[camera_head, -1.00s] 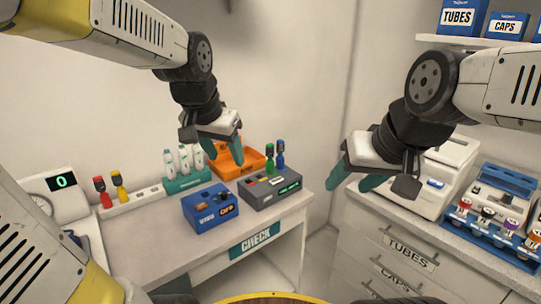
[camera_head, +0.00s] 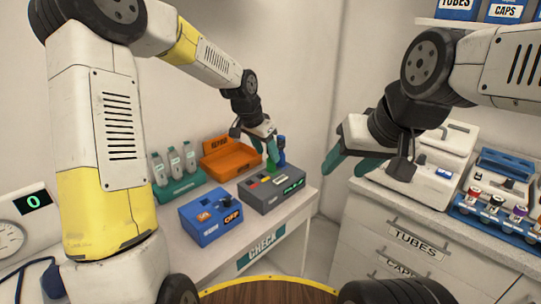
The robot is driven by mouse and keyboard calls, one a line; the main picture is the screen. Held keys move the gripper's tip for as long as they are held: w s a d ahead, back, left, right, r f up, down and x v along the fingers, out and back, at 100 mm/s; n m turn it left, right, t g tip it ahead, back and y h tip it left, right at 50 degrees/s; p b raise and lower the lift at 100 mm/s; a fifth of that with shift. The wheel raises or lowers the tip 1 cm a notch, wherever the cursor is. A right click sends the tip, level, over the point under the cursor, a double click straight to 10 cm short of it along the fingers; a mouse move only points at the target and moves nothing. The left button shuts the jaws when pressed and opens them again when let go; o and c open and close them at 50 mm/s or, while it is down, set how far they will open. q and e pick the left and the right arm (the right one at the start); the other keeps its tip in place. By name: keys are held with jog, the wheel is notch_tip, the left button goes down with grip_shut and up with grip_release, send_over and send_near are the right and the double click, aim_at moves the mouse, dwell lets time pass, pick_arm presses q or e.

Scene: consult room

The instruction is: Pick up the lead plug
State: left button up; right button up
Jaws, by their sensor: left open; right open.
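My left gripper (camera_head: 266,150) is open, just above the grey tester box (camera_head: 287,195) on the bench. Its teal fingers are at a green plug (camera_head: 271,165), which stands at the box's back edge and is partly covered by them. I cannot tell whether the fingers touch it. A blue plug (camera_head: 282,148) stands upright just to the right, close to the fingers. Which plug is the lead plug cannot be told. My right gripper (camera_head: 350,164) is open and empty, in the air in front of the drawer cabinet (camera_head: 365,230).
A blue switch box (camera_head: 210,222) stands left of the tester. Behind are an orange tray (camera_head: 230,160) and a teal rack of bottles (camera_head: 180,191). A tube rack (camera_head: 500,215) stands on the right counter. My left arm hides the bench's left part.

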aim_at(269, 156)
pick_arm(q)
jog(key=x, duration=0.4)
jog(key=shift+s+d+f, duration=0.2)
jog(key=shift+f, duration=0.1)
jog(key=shift+c, duration=0.2)
grip_shut()
